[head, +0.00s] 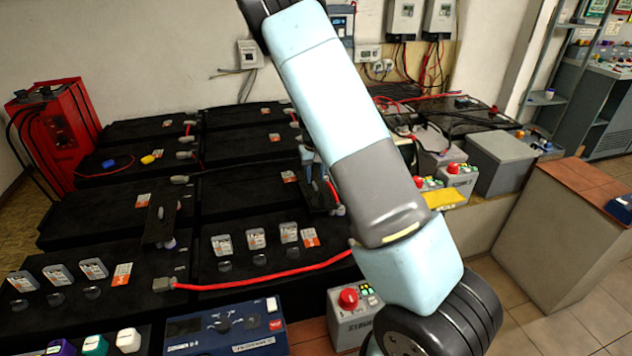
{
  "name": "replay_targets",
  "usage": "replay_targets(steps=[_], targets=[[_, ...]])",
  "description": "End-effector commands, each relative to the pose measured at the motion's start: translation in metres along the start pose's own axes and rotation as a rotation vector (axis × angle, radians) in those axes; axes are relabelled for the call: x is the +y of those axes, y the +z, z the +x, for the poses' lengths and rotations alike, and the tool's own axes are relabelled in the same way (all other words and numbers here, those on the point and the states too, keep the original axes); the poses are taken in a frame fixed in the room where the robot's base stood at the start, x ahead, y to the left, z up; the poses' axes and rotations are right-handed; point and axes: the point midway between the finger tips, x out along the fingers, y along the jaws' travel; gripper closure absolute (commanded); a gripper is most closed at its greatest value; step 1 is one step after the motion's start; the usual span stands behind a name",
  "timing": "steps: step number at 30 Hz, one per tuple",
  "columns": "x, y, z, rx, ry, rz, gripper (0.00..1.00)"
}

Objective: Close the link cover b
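Two dark flap-like plates stand up from the black battery blocks. The left plate (159,222) is raised and fully clear of my arm. The right plate (318,195) is partly hidden by my arm. No readable label shows which one is link cover b. My arm crosses the middle of the head view and hides what lies behind it. A small bluish-grey part at the arm's left edge, just above the right plate, may be my gripper (308,156). Its fingers cannot be made out, nor whether it touches the plate.
A red cable (265,280) runs across the front blocks. A blue instrument box (226,330) and a grey box with a red button (350,310) stand in front. A red charger (60,130) is at the left, a grey box (500,160) at the right. Bare floor lies at the lower right.

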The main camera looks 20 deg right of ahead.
Motion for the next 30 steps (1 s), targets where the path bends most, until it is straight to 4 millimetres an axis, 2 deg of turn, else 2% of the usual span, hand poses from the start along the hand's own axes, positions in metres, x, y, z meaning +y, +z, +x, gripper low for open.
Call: replay_targets(steps=[6,17,28,30], targets=[[0.000,0.000,0.022,-0.001,0.000,0.000,0.63],[0.000,0.000,0.026,0.001,0.000,0.000,0.63],[0.000,0.000,0.026,0.001,0.000,0.000,0.96],[0.000,0.000,0.026,0.001,0.000,0.000,1.00]])
